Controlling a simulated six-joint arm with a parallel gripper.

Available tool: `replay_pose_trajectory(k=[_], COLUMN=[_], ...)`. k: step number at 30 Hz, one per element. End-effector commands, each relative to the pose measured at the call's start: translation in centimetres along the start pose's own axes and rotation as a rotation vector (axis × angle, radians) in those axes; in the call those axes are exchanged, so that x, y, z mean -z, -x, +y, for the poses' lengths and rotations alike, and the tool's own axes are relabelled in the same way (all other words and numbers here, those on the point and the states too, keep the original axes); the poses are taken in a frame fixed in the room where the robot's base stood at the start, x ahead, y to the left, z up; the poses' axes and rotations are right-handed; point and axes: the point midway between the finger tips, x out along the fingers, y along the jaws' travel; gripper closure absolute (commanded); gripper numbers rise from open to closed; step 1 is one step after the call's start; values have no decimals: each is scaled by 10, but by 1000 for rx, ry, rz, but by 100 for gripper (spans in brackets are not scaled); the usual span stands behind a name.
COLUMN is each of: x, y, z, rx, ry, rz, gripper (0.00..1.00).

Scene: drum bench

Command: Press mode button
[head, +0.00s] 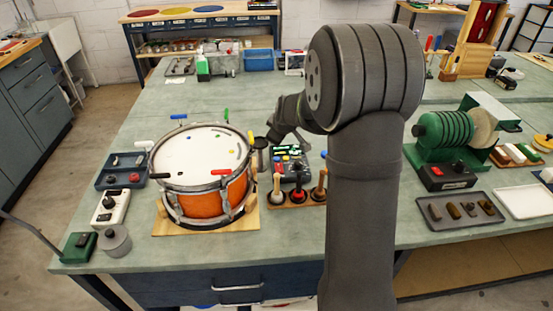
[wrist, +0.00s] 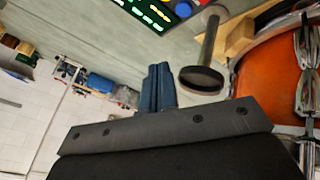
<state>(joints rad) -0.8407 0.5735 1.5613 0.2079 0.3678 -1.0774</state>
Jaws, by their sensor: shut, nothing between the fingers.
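A dark control box (head: 291,163) with several coloured buttons and lit green marks stands on the bench, just right of the drum. Its edge also shows at the top of the wrist view (wrist: 160,12), with bright green lit marks. I cannot tell which of its buttons is the mode button. My gripper (wrist: 157,68) shows in the wrist view as two blue fingers held together, shut and empty. The fingers appear apart from the box, which lies beyond them at the top of the picture. In the head view my wrist hangs behind the box, and the fingertips are hard to make out.
An orange drum (head: 203,170) stands left of the box on a wooden base. A dark round disc on a stem (wrist: 203,78) is close beside my fingers. A wooden rack (head: 297,198) with several upright handles stands in front of the box. Bench behind the drum is largely clear.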

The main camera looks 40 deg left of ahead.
Motion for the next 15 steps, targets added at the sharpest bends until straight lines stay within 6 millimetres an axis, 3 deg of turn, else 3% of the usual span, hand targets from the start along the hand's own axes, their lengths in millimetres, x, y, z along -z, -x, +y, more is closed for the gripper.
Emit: replay_pose_trajectory(k=[9, 15], x=[-20, -26], y=[-36, -48], z=[-20, -26], rx=[2, 0], ry=[-1, 0], rz=[-1, -1], gripper=[100, 100])
